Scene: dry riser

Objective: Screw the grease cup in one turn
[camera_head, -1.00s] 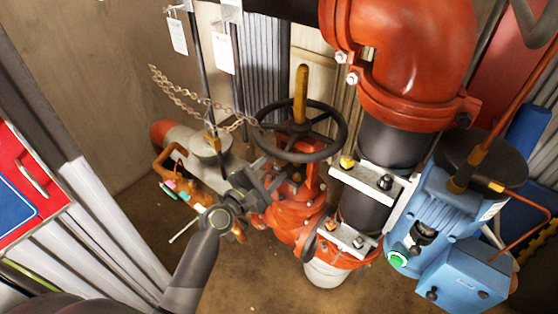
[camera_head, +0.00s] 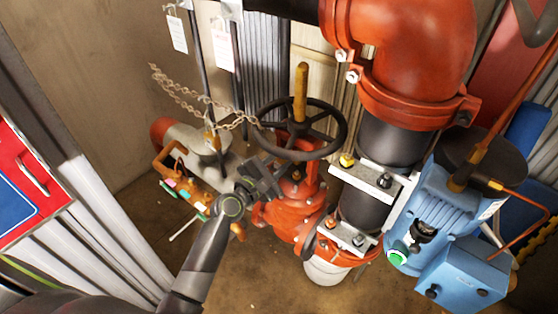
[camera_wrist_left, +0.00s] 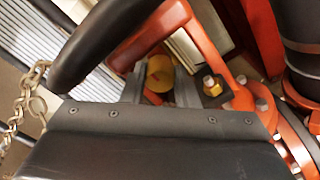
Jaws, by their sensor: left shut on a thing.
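The brass-coloured grease cup (camera_wrist_left: 160,72) shows in the left wrist view as a round yellow-brown end between my two finger pads. My left gripper (camera_wrist_left: 160,88) is shut on it, with one finger on each side. In the head view my left gripper (camera_head: 272,180) is at the orange valve body (camera_head: 293,215), just below the black handwheel (camera_head: 338,142). The cup is hidden behind my fingers in that view. My right gripper is not in view.
The handwheel rim (camera_wrist_left: 105,40) passes close above my left gripper. A rusty chain (camera_head: 180,92) hangs from the left to the wheel. A brass bolt (camera_wrist_left: 212,84) sits right of the cup. A blue motor (camera_head: 440,210) stands at right. Bare floor lies below the valve.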

